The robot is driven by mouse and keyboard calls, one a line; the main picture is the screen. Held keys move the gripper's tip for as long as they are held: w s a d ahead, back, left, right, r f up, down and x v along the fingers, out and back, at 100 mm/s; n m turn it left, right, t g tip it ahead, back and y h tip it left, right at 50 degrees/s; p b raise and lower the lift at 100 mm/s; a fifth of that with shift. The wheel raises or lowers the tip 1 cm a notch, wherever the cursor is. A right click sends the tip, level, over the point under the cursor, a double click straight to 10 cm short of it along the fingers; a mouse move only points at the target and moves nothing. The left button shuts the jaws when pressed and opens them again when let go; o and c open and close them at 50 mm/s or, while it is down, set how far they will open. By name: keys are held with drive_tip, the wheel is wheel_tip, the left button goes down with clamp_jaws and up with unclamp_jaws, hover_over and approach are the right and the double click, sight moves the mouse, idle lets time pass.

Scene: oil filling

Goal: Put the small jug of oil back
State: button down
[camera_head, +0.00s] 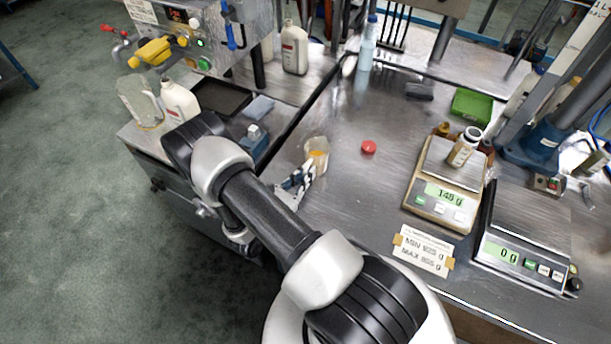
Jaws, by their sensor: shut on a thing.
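The small jug (317,148) is a clear, pale vessel with a little amber oil low in it. It is over the left part of the metal bench, close to the inner edge. My gripper (308,172) reaches it from the near side and is shut on it. The fingers partly overlap the jug's near side. I cannot tell whether the jug's base touches the bench.
A small open bottle (464,148) stands on the left scale (414,185), which reads 148 g. A second scale (520,252) reads 0 g. A red cap (368,147) lies mid-bench. A larger clear jug (141,103) and white bottle (179,101) stand left.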

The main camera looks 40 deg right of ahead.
drive_tip(key=shift+f, duration=0.15)
drive_tip(key=c, duration=1.7)
unclamp_jaws()
